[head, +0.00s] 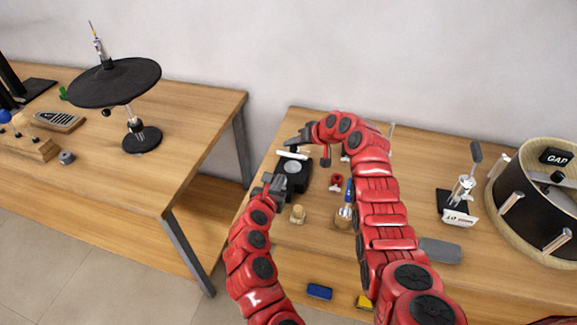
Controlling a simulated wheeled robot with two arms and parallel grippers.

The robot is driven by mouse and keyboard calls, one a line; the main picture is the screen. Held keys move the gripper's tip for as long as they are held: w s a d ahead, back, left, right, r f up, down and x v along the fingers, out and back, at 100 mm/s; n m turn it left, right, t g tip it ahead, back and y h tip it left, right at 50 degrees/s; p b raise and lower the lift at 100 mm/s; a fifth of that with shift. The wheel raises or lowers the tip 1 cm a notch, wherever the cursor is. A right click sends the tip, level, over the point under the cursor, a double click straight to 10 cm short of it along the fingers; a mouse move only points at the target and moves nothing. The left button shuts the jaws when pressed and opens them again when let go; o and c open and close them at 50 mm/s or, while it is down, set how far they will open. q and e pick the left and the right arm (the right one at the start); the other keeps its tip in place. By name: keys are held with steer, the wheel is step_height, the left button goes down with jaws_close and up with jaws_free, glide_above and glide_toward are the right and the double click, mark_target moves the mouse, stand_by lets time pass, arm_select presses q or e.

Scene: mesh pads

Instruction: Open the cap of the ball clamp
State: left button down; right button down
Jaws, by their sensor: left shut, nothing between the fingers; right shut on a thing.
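What looks like the ball clamp is a black block (305,175) with a pale round disc (292,166) on top, at the back left of the right-hand table. A pale bar (293,155) lies at its far edge. My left gripper (273,179) is shut and empty, close to the block's near left side; whether it touches cannot be told. My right gripper (288,142) reaches from the right to just above and behind the pale bar. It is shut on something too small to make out. I cannot tell whether the cap is open.
Further right are a grey pad (440,250), a small stand (462,192) and a large drum (535,205). A second table (190,130) lies left, across a gap.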

mark_target(291, 157)
arm_select(q)
steer(key=x, duration=0.8)
steer(key=shift+w+d, duration=0.15)
steer(key=shift+w, duration=0.2)
arm_select(e)
steer(key=shift+w+r, duration=0.1)
steer(key=shift+r, duration=0.05)
arm_select(q)
steer(key=shift+w+d+f, duration=0.1)
steer(key=shift+w+f, duration=0.25)
steer(key=shift+w, duration=0.15)
steer(key=shift+w+r, duration=0.3)
steer(key=shift+r, duration=0.3)
steer(key=shift+w+d+r, duration=0.1)
steer(key=shift+w+r, duration=0.05)
steer(key=shift+r, duration=0.05)
arm_select(e)
steer(key=shift+a+f, duration=0.1)
steer(key=shift+f, duration=0.1)
arm_select(q)
steer(key=shift+d, duration=0.1)
arm_select(e)
steer(key=c, duration=0.7)
jaws_free()
steer(key=shift+o, duration=0.2)
arm_select(q)
steer(key=shift+f, duration=0.1)
arm_select(e)
steer(key=shift+r, duration=0.1)
